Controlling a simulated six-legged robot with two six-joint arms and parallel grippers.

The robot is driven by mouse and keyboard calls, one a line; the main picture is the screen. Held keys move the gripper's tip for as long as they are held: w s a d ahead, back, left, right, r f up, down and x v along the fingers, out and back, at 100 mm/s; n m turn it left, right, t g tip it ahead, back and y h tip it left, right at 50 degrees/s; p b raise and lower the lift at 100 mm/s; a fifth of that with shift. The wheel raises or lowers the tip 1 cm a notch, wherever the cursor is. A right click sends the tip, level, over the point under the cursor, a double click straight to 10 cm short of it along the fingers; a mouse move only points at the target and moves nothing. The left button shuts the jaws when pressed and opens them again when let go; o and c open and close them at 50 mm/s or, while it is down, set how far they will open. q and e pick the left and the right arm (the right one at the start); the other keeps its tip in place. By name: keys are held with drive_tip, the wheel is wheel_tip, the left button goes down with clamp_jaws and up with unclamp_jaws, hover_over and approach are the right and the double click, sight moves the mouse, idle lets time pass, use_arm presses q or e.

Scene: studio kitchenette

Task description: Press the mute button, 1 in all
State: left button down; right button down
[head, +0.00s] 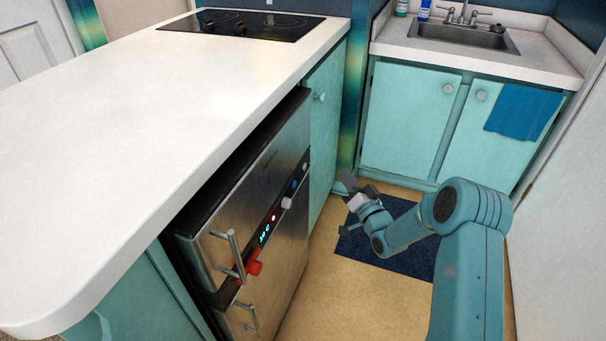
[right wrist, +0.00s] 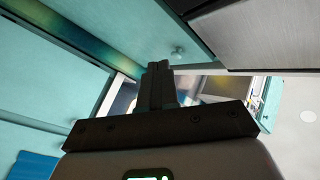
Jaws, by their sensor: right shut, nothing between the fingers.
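A steel-fronted appliance (head: 282,165) under the white counter carries a control strip. On the strip are a large red button or knob (head: 255,268), a lit blue display (head: 265,233), a small red light (head: 273,217), a pale grey knob (head: 286,203) and a small blue spot (head: 294,185). No label is readable, so I cannot tell which is the mute button. My right gripper (head: 347,181) is shut and empty, in the air to the right of the appliance, apart from the strip. Its two fingers lie together in the right wrist view (right wrist: 157,72). My left gripper is out of view.
The white counter (head: 130,110) overhangs the appliance, with a black cooktop (head: 245,24) at its far end. Metal handles (head: 235,255) stick out from the appliance front. Teal cabinets and a sink (head: 463,34) stand behind. A dark mat (head: 400,258) lies on the open floor.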

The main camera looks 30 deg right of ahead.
sight(305, 167)
drive_tip(key=shift+s+d+f, duration=0.15)
drive_tip(key=shift+d+f, duration=0.1)
drive_tip(key=shift+f, duration=0.05)
drive_tip(key=w+a, duration=0.6)
drive_tip(key=shift+w+b, duration=0.35)
drive_tip(key=shift+w, duration=0.05)
idle(0.4)
idle(1.6)
